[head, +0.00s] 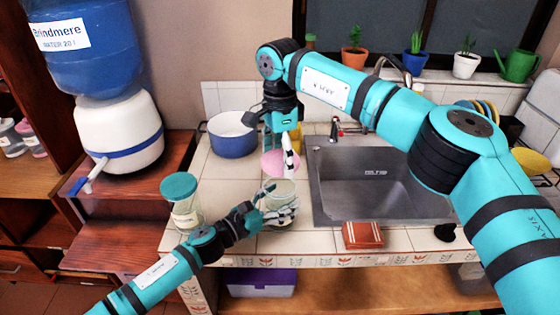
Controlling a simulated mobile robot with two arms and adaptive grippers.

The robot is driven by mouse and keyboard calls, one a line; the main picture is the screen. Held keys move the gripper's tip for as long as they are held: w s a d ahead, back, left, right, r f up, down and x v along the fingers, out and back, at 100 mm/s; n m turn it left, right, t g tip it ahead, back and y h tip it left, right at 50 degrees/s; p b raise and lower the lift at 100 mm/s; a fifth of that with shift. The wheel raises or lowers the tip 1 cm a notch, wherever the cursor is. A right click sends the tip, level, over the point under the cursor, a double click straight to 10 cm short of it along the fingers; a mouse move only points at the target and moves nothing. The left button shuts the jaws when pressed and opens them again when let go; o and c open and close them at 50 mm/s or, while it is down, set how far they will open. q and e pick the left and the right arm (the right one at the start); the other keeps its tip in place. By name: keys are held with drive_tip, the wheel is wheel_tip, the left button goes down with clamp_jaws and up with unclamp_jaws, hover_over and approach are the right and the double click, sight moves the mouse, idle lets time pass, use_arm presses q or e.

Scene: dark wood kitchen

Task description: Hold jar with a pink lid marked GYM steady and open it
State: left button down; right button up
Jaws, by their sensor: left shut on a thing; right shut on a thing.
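The jar (283,189) stands on the tiled counter in the head view, upright, with its rim showing and no lid on it. My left gripper (276,212) is shut around the jar's body and hides much of it. The pink lid (276,163) is above and behind the rim in the picture, apart from the jar. My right gripper (288,150) comes down from above and is shut on the lid. The jar's label is hidden by the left gripper, so I cannot read it.
A teal-lidded jar (184,207) stands left of my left gripper. A blue pot (232,140) is behind it. A water dispenser (115,130) stands at the left.

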use_arm(q)
unclamp_jaws()
